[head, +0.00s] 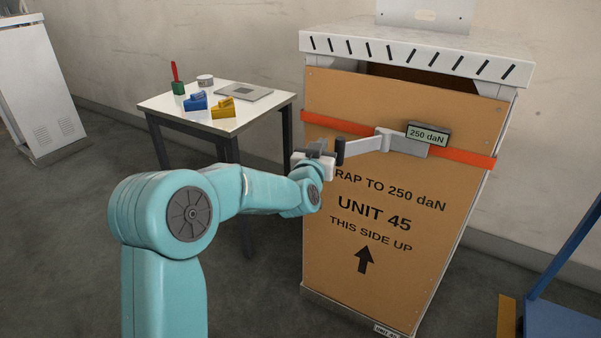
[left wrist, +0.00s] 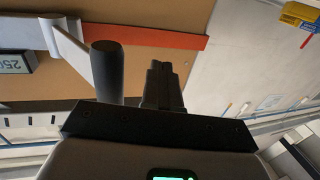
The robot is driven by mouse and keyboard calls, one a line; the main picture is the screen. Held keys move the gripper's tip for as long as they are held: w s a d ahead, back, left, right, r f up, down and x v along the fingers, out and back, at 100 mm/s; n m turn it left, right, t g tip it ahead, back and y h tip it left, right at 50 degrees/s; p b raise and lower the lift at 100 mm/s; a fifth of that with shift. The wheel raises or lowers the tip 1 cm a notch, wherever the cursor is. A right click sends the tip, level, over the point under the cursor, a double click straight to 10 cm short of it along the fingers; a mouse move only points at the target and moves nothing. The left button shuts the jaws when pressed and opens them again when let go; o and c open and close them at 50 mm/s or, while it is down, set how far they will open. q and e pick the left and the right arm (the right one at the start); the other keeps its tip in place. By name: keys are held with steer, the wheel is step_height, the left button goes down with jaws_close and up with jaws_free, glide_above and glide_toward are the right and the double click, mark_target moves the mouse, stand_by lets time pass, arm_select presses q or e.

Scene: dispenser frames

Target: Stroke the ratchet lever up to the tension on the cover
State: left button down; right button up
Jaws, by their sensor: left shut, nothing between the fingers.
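The brown cover (head: 330,225) stands upright, printed "RAP TO 250 daN" with its first letters hidden, then "UNIT 45". An orange strap (head: 465,156) crosses it. The grey ratchet (head: 405,144) sits on the strap; its display (head: 428,134) reads 250 daN. The ratchet lever (head: 366,146) reaches left to a black grip (head: 340,151). The grip also shows in the left wrist view (left wrist: 107,70). My left gripper (head: 326,148) is shut and empty beside the grip; its fingers (left wrist: 164,84) show a narrow gap from it. My right gripper is out of view.
A white table (head: 227,125) stands left of the cover, with a blue block (head: 196,101), a yellow block (head: 223,107), a grey plate (head: 245,91) and a red-handled brush (head: 177,80). A white cabinet (head: 35,80) is at far left; a blue frame (head: 560,318) is at lower right.

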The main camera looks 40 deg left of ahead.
arm_select(q)
steer(key=s+a+v, duration=0.1)
steer(key=a+v, duration=0.1)
steer(key=v, duration=0.7)
steer(key=shift+s+d+b, duration=0.25)
steer(key=shift+s+b, duration=0.1)
steer(key=shift+s, duration=0.05)
stand_by(1.4)
